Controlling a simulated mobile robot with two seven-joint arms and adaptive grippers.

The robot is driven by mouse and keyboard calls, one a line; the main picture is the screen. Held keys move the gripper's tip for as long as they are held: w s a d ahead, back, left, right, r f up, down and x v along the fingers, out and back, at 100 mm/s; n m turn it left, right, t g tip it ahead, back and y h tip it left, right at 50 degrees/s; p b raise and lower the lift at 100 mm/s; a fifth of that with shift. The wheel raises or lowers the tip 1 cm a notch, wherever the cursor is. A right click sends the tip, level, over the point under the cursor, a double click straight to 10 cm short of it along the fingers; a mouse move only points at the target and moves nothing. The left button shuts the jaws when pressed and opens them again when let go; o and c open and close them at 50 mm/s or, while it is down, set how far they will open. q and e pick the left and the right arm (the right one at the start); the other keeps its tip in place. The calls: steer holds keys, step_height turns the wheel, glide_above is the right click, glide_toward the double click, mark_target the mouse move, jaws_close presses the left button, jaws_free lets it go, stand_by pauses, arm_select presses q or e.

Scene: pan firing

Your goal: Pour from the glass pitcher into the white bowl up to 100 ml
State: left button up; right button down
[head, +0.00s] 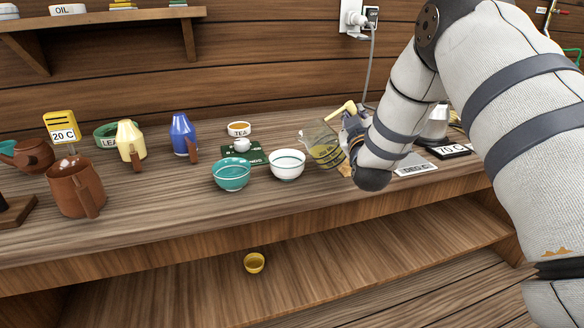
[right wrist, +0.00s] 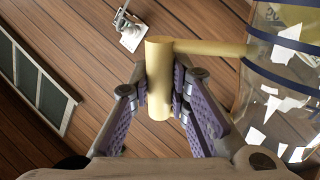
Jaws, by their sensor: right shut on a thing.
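My right gripper (head: 349,128) is shut on the yellow handle (right wrist: 159,78) of the glass pitcher; the fingers (right wrist: 160,95) show on both sides of it in the right wrist view. The clear glass pitcher (head: 323,147) holds some yellowish liquid low down and leans a little to the left. Its spout side faces the white bowl (head: 287,165), which stands upright just to its left. I see no stream between them. The bowl's inside shows little, so its level cannot be told. The pitcher also shows in the right wrist view (right wrist: 285,85). My left gripper is out of view.
A teal bowl (head: 231,174) stands left of the white bowl. Behind are a green card (head: 256,157) and a TEA dish (head: 239,129). A scale (head: 414,165) lies right.

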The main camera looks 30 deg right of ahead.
mark_target(347, 106)
steer(key=shift+r, duration=0.1)
steer(key=shift+w+a+r+n, duration=0.15)
steer(key=shift+a+r+n, duration=0.15)
steer(key=shift+r+n, duration=0.2)
steer(key=shift+w+a+r+n, duration=0.1)
steer(key=shift+a+r+n, duration=0.15)
steer(key=shift+r+n, duration=0.25)
stand_by(0.4)
steer(key=shift+w+a+r+n+t, duration=0.1)
steer(key=shift+w+a+n+t, duration=0.25)
steer(key=shift+n, duration=0.45)
steer(key=shift+a, duration=0.15)
stand_by(0.7)
steer(key=shift+a+n+t+y, duration=0.25)
steer(key=shift+a+n+y, duration=0.05)
steer(key=shift+n, duration=0.3)
steer(key=shift+w+r, duration=0.1)
stand_by(0.8)
